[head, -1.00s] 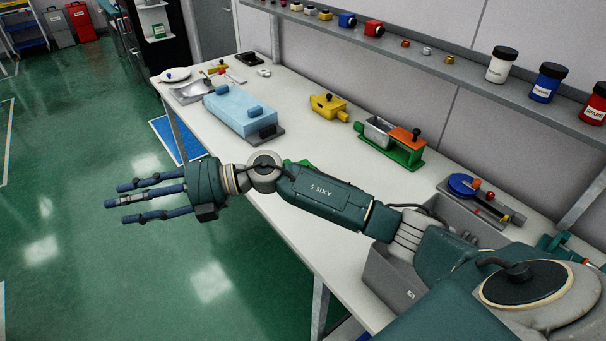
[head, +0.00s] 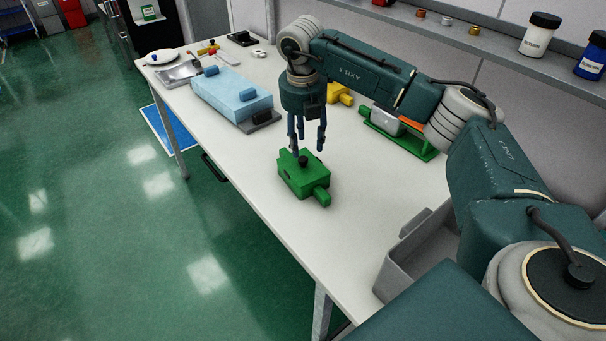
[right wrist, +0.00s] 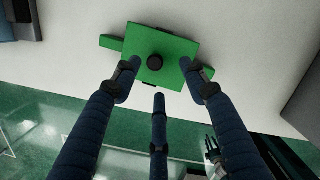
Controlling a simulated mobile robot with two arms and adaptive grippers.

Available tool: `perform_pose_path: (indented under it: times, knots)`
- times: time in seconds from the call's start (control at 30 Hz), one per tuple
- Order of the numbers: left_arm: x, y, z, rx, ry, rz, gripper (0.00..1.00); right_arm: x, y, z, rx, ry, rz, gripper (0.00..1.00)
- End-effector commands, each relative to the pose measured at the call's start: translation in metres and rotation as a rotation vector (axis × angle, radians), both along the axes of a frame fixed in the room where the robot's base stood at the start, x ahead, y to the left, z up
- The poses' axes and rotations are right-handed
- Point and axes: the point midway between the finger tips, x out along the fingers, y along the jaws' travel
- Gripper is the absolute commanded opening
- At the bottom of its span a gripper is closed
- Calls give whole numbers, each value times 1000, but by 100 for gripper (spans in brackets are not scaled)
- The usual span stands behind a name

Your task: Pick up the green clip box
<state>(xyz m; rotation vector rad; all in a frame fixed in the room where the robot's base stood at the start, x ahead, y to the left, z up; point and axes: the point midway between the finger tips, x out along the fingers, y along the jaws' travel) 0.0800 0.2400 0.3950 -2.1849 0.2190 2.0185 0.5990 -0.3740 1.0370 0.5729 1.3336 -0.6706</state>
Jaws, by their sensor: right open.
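The green clip box (head: 302,181) lies on the white workbench near its front edge. It has a black knob on top and tabs sticking out at its sides. My right gripper (head: 307,147) points down over the box, open and empty, with its fingers near the knob. In the right wrist view the green clip box (right wrist: 168,48) shows beyond the spread fingers (right wrist: 158,85). I cannot tell whether any finger touches it. My left gripper does not show in the head view.
A light blue box (head: 230,93) stands to the left on the white workbench (head: 250,180). A yellow clip box (head: 340,93) and a green stand (head: 400,138) are behind. A grey bin (head: 412,262) is at the right. The bench is clear in front of the bin.

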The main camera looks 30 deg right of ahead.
Motion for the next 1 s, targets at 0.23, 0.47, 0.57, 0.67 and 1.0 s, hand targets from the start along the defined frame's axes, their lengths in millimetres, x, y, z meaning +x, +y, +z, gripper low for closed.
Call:
perform_pose_path:
  times: [0.23, 0.47, 0.57, 0.67, 1.0]
  knots:
    - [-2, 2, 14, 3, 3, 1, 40, 4, 1, -20, 1, 4, 2, 43]
    - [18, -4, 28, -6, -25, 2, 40, 10, 0, -53, 1, 3, 1, 43]
    - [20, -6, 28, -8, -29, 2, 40, 11, 0, -58, 2, 1, 1, 43]
    - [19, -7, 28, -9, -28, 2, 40, 11, 0, -59, 2, -1, 1, 43]
    - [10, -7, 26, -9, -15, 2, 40, 11, 0, -59, 2, -1, 2, 0]
